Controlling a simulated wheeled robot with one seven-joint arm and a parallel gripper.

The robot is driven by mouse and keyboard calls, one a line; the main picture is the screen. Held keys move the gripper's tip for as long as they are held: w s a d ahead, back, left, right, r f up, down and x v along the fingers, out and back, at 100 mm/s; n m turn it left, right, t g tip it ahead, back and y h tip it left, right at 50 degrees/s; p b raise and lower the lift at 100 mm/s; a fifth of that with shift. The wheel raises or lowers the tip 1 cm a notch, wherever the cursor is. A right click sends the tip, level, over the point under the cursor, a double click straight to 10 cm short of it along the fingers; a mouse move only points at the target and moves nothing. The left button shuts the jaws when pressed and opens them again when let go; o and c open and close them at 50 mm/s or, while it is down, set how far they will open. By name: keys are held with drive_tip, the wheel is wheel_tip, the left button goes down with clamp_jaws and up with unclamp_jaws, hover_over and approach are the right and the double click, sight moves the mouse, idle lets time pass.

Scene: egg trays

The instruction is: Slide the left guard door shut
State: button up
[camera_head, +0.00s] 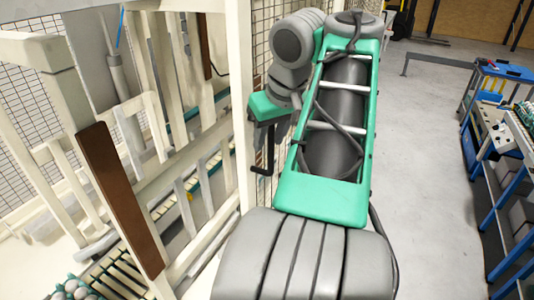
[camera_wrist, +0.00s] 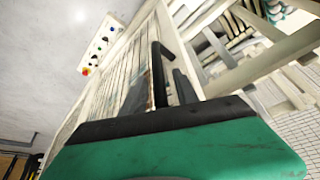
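A cream guard frame with a tall brown strip (camera_head: 120,200) stands at the left in the head view. I take it for the left guard door, but its full outline is cut off. A gap right of the strip shows the machine inside. My gripper (camera_head: 264,160) hangs near the cream upright (camera_head: 241,90) at the picture's middle, well right of the brown strip and apart from it. In the wrist view my dark fingers (camera_wrist: 167,60) stick up close together past the green body, with nothing seen between them. Whether they touch is unclear.
A second brown strip (camera_head: 204,45) is farther back. Grey-white eggs (camera_head: 75,288) lie at the lower left. A blue cart (camera_head: 495,125) stands at the right, with clear floor (camera_head: 425,150) between. A control panel with buttons (camera_wrist: 100,45) shows in the wrist view.

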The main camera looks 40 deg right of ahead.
drive_tip(key=shift+x, duration=0.85)
drive_tip(key=shift+r, duration=0.1)
drive_tip(key=shift+c, duration=0.3)
drive_tip(key=shift+a, duration=0.1)
clamp_jaws()
